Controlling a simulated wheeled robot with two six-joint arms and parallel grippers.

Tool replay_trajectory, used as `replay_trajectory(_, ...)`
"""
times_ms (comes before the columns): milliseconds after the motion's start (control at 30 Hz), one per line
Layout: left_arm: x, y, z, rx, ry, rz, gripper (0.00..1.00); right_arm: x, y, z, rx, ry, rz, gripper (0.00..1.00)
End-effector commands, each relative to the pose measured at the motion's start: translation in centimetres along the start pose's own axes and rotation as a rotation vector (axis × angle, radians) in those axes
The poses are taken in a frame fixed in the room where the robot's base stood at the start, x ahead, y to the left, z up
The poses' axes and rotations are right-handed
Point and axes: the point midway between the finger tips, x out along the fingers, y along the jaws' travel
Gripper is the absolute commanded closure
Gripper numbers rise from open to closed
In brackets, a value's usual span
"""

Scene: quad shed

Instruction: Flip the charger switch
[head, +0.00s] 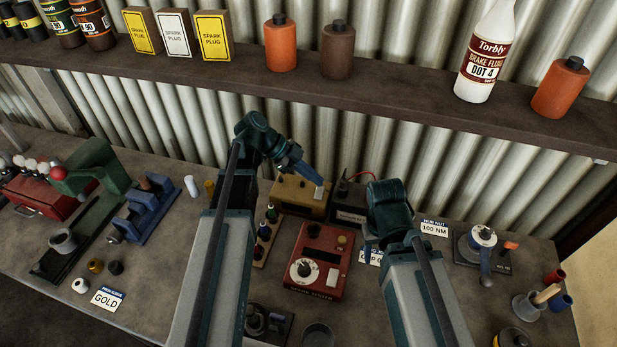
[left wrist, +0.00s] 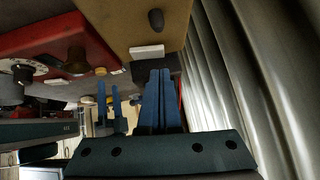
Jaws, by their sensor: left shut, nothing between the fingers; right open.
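A tan-yellow box with dark knobs, which looks like the charger (head: 288,201), stands at the back of the bench. Its tan face (left wrist: 115,22) fills the top of the left wrist view, with a dark knob (left wrist: 156,20) and a small white piece (left wrist: 147,51). I cannot tell which part is the switch or its position. My left gripper (head: 314,178) is shut and empty, pointing down at the box's right end; its blue fingers (left wrist: 159,72) show close to the white piece. My right gripper (left wrist: 108,90) is open, with its fingers apart; in the head view its arm mostly hides it.
A red box with a dial (head: 327,240) sits in front. A black box (head: 347,215) with a red wire stands right of the charger. A rack of small bottles (head: 265,232) is at left. The corrugated wall (left wrist: 225,70) is close behind. A shelf (head: 350,105) runs above.

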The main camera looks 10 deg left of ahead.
Motion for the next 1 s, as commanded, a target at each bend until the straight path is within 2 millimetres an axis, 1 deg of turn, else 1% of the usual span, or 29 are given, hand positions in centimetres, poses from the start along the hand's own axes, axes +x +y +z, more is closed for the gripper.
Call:
replay_trajectory(33, 0.6, 0.0, 0.6, 0.0, 0.0, 0.0, 1.0, 0.9, -0.1, -0.1, 0.0, 0.0, 0.0, 0.5)
replay_trajectory(200, 1.1, 0.0, 1.1, 0.0, 0.0, 0.0, 1.0, 1.6, -0.1, -0.1, 0.0, 0.0, 0.0, 0.5)
replay_trajectory(667, 1.2, 0.0, 1.2, 0.0, 0.0, 0.0, 1.0, 1.7, -0.2, -0.1, 0.0, 0.0, 0.0, 0.5)
replay_trajectory(800, 1.9, -0.2, 2.0, 0.0, 0.0, 0.0, 1.0, 2.6, -0.3, -0.2, 0.0, 0.0, 0.0, 0.5)
replay_trajectory(867, 1.7, -0.2, 1.7, 0.0, 0.0, 0.0, 1.0, 2.3, -0.2, -0.1, 0.0, 0.0, 0.0, 0.5)
replay_trajectory(1000, 1.7, -0.2, 1.7, 0.0, -0.002, 0.0, 1.0, 2.3, -0.2, -0.1, 0.0, 0.0, 0.0, 0.5)
